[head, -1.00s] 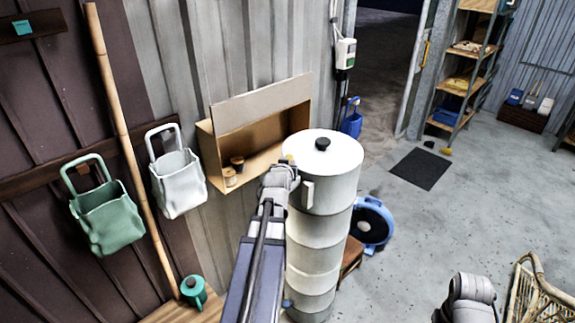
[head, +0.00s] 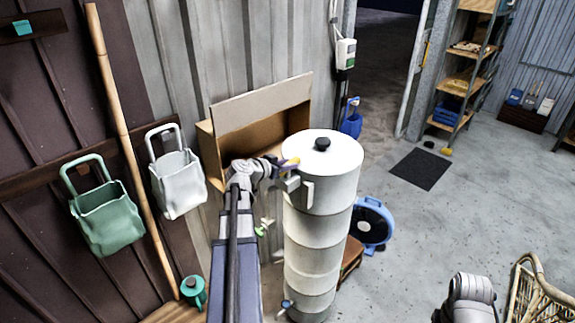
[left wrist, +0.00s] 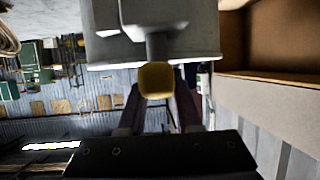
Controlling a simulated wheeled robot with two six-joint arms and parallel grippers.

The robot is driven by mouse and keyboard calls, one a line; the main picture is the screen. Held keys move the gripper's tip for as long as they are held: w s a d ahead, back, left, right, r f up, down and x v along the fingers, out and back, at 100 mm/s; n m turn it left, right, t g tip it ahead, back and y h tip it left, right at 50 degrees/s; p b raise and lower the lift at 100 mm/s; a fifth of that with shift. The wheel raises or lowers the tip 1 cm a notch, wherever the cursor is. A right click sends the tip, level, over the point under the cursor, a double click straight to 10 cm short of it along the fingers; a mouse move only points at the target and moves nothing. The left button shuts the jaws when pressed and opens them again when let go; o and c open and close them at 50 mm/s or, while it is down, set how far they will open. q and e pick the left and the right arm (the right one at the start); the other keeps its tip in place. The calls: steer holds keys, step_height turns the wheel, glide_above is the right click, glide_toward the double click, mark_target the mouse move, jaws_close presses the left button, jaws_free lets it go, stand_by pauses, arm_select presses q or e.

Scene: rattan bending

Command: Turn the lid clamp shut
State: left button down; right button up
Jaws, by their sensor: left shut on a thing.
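The tall white steamer cylinder (head: 320,232) stands upright, with its round white lid (head: 338,152) seated on top and a black knob in the lid's middle. The lid clamp (left wrist: 157,80) shows in the left wrist view as a grey stem with a yellow end, close under the rim. Its yellow part (head: 292,162) shows at the lid's left edge in the head view. My left gripper (head: 282,168) is shut on the clamp, its fingers either side of the yellow end. My right arm shows at the lower right; its fingertips are out of view.
An open cardboard-coloured box (head: 262,104) is on the wall, close behind my left wrist. Green (head: 105,215) and white (head: 178,182) bags hang at left. The floor at right has free room.

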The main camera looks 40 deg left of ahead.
arm_select(q)
steer(key=shift+s+d+f+m+h, duration=0.1)
steer(key=shift+m+h, duration=0.5)
steer(key=shift+h, duration=0.1)
steer(key=c, duration=0.6)
jaws_free()
steer(key=shift+s+r, duration=0.25)
steer(key=p+v, duration=0.3)
steer(key=v, duration=0.4)
steer(key=shift+s, duration=0.1)
